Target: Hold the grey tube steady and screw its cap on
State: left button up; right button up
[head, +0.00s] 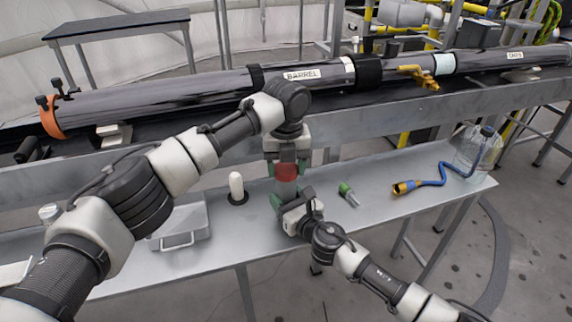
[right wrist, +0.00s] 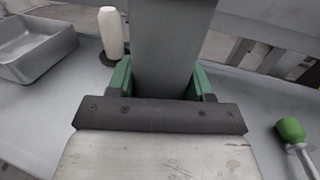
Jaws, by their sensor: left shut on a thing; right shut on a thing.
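The grey tube (head: 286,188) stands upright over the metal bench and fills the top middle of the right wrist view (right wrist: 170,45). My right gripper (head: 280,203) is shut on its lower part, with green fingers on both sides in the right wrist view (right wrist: 160,80). The red cap (head: 286,171) is at the top of the tube. My left gripper (head: 287,164) points straight down and is shut on the cap. I cannot tell from here whether the cap is seated on the threads.
A white bottle (head: 236,187) on a dark base and a grey tray (head: 182,225) stand left on the bench (head: 330,215). A long dark barrel (head: 200,90) runs behind.

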pick_arm(q)
jog(key=shift+f, duration=0.55)
jog(key=m, duration=0.6)
jog(key=shift+a, duration=0.15)
dwell(0.4)
jog(key=o, duration=0.9)
jog(key=shift+r, duration=2.25)
jog(key=shift+c, duration=0.5)
